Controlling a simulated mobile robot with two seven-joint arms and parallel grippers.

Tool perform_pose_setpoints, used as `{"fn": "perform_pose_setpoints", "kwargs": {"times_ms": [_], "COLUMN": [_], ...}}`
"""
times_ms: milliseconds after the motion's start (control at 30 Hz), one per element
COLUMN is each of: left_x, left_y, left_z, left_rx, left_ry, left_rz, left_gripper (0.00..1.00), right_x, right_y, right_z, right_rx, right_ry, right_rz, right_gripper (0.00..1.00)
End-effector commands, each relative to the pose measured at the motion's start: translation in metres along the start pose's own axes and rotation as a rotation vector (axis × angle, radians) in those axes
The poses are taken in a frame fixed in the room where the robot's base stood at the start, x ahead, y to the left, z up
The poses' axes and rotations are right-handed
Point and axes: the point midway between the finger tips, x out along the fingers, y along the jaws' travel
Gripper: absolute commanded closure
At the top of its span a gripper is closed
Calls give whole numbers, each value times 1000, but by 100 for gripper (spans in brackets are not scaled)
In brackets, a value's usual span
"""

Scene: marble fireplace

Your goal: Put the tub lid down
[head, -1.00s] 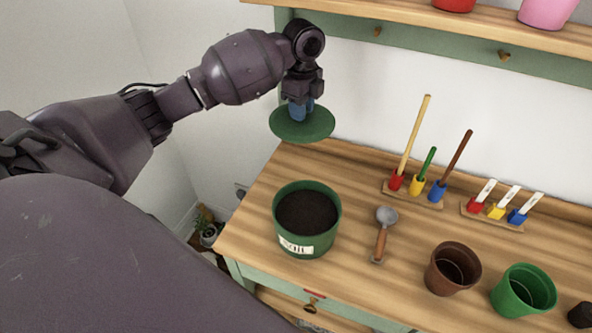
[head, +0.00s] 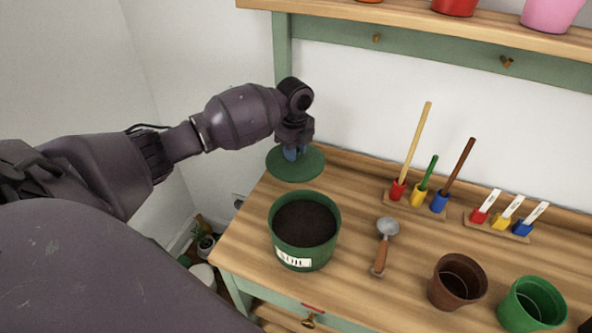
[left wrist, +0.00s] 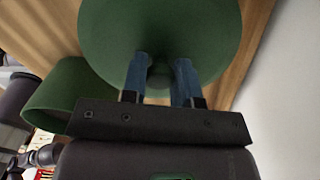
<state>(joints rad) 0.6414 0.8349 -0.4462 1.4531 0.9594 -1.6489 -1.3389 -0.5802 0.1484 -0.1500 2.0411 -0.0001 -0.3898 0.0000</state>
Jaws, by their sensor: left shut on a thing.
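The round green tub lid (head: 308,167) is at the back left of the wooden bench, behind the soil tub. It looks level and at or just above the bench top; I cannot tell if it touches. My left gripper (head: 291,153) is over the lid and shut on its knob. In the left wrist view, the blue fingers of the gripper (left wrist: 160,80) stand on both sides of the knob, with the lid (left wrist: 205,25) beyond. The green soil tub (head: 303,245) is open and full of dark soil; its side shows in the left wrist view (left wrist: 62,88). My right gripper is not in view.
A trowel (head: 384,243) lies right of the tub. A brown pot (head: 455,284) and a green pot (head: 530,305) stand farther right. Holders with tools (head: 415,201) and labels (head: 497,225) line the back. A shelf (head: 420,25) hangs above.

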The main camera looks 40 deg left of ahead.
Motion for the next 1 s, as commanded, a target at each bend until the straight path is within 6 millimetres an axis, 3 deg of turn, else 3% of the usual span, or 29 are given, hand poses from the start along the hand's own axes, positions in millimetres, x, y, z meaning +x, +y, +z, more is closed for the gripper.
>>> {"fn": "perform_pose_setpoints", "kwargs": {"times_ms": [333,600,833,1000], "left_x": [26,68,71,72], "left_y": [0,1,0,0], "left_z": [0,0,0,0], "left_rx": [0,-1,0,0], "left_ry": [0,0,-2,-2], "left_rz": [1,5,-1,-1], "left_gripper": [96,96,96,96], "right_x": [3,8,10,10], "right_y": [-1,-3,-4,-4], "right_z": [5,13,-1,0], "right_rx": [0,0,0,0], "right_ry": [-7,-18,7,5], "right_rz": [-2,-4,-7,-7], "right_gripper": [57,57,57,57]}}
